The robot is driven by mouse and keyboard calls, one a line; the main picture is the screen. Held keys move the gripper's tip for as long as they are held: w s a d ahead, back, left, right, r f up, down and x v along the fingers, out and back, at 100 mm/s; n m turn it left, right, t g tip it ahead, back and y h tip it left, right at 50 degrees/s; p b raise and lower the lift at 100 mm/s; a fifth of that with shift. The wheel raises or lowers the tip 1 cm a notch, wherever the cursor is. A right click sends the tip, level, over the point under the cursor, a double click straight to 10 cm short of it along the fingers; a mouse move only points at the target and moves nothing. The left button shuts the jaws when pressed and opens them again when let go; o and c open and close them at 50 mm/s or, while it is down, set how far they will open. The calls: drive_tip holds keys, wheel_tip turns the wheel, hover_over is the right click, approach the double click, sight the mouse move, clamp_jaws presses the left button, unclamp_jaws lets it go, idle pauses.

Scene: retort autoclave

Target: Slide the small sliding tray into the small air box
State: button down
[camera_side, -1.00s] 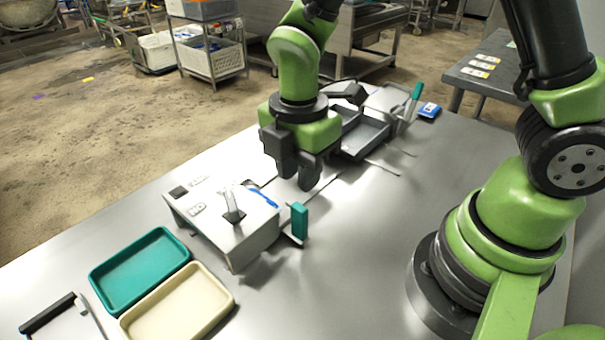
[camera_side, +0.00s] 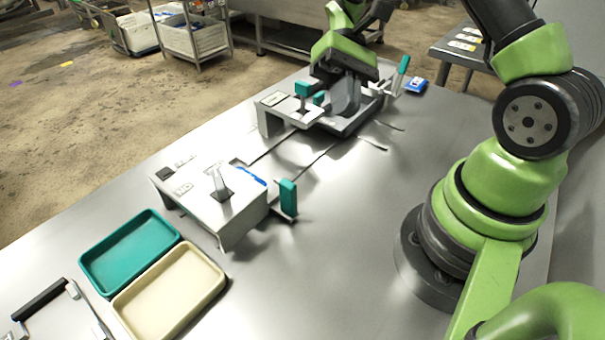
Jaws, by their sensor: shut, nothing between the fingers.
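The grey tray (camera_side: 352,124) with raised dark walls lies low on the table at the back, partly hidden by my gripper. A small pale box with a teal knob on top (camera_side: 288,108) stands at its left end, close against it. A larger pale box with labels and a lever (camera_side: 192,180) stands nearer, with a teal upright handle (camera_side: 288,197) at its right side. I cannot tell for certain which box is the small air box. My gripper (camera_side: 344,108) is shut and empty, pointing down at the tray; whether it touches the tray is unclear.
A teal tray (camera_side: 92,265) and a cream tray (camera_side: 122,303) lie at front left. A dark-handled frame (camera_side: 40,300) lies at the corner. Thin rails run between the boxes. A blue-labelled item (camera_side: 416,85) lies at back right. The table's middle right is clear.

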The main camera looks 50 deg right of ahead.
drive_tip(key=w+d+r+m+t+y, duration=0.1)
drive_tip(key=w+d+m+t+y, duration=0.1)
drive_tip(key=d+m+t+y, duration=0.45)
drive_tip(key=m+y, duration=0.2)
drive_tip(key=m, duration=0.5)
approach(293, 186)
drive_tip(key=shift+t, duration=0.25)
drive_tip(key=a, duration=0.6)
drive_tip(key=shift+w+a+f, duration=0.2)
drive_tip(key=shift+a+f, duration=0.15)
drive_tip(key=shift+a, duration=0.05)
drive_tip(key=shift+a, duration=0.1)
drive_tip(key=a, duration=0.8)
drive_tip(key=shift+a, duration=0.15)
